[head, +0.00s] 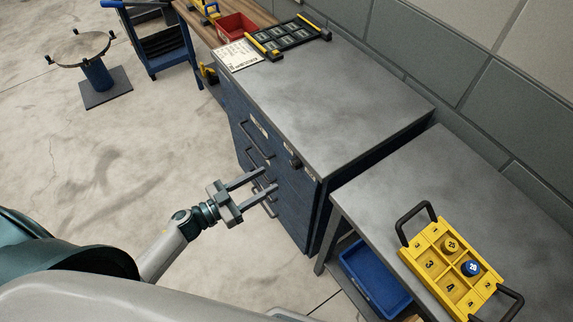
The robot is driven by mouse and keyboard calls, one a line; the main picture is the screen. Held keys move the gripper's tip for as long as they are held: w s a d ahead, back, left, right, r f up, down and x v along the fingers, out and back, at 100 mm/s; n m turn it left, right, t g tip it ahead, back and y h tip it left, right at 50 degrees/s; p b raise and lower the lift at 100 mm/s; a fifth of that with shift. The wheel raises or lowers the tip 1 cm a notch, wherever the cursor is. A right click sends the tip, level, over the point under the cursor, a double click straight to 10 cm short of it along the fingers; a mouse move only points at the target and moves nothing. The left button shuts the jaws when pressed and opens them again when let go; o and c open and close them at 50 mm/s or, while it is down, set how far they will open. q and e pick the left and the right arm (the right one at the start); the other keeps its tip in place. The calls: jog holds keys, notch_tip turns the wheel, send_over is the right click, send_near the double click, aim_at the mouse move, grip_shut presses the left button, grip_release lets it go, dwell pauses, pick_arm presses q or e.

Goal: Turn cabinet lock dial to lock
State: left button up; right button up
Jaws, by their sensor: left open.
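The blue drawer cabinet (228,106) with a grey top stands in the middle, its front with several dark bar handles facing left. A small dark knob (295,161), which looks like the lock dial, sits high on that front near the right corner. Its pointer direction is too small to tell. My left gripper (271,179) is open, its two fingers pointing at the cabinet front, below and left of the knob in the picture. Nothing shows between the fingers. Whether the fingertips touch the front or a handle, I cannot tell. My right gripper is not in view.
A grey bench (385,185) at the right carries a yellow numbered tray (434,262) with dark handles. A blue bin (372,278) sits below it. Paper (237,56) and a dark rack (290,38) lie on the cabinet top.

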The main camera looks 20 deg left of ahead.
aim_at(292, 165)
pick_arm(q)
jog(key=p+x, duration=0.2)
jog(key=x, duration=0.6)
jog(key=shift+w+d, duration=0.2)
jog(key=shift+w, duration=0.1)
jog(key=c, duration=1)
